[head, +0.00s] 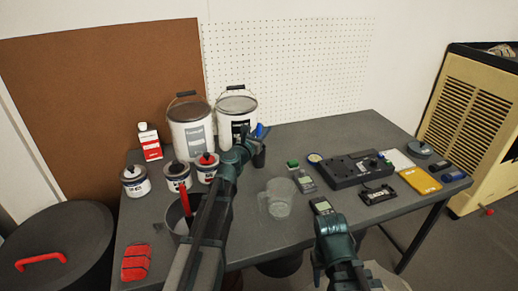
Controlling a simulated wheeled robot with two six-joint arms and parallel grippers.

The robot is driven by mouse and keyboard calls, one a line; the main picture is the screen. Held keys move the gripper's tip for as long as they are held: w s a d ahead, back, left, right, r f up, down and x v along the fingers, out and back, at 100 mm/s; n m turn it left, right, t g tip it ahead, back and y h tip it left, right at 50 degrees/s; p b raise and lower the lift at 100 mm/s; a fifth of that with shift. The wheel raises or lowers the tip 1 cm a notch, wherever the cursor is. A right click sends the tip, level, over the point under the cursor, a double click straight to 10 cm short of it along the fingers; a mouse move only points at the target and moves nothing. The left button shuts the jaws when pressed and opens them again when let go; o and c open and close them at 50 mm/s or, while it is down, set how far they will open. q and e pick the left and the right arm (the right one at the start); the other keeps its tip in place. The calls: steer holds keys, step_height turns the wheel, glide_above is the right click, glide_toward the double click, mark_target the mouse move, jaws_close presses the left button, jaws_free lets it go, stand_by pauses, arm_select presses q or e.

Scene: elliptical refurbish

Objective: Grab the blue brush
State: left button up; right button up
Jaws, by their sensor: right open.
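A small blue piece (261,130), apparently part of the blue brush, shows at the back of the grey table, in front of the white buckets. My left gripper (246,139) is right beside it and overlaps it in the head view. The rest of the brush is hidden or too small to make out. I cannot tell whether the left jaws touch it, or whether they are open or shut. My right gripper (328,220) is open at the table's front edge, well away from the blue piece.
Two large buckets (191,130) and several small tins (134,181) stand at the back left. A clear jug (277,198) is mid-table. A pot with a red handle (185,205) is beside my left arm.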

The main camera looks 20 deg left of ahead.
arm_select(q)
jaws_close()
stand_by(1.0)
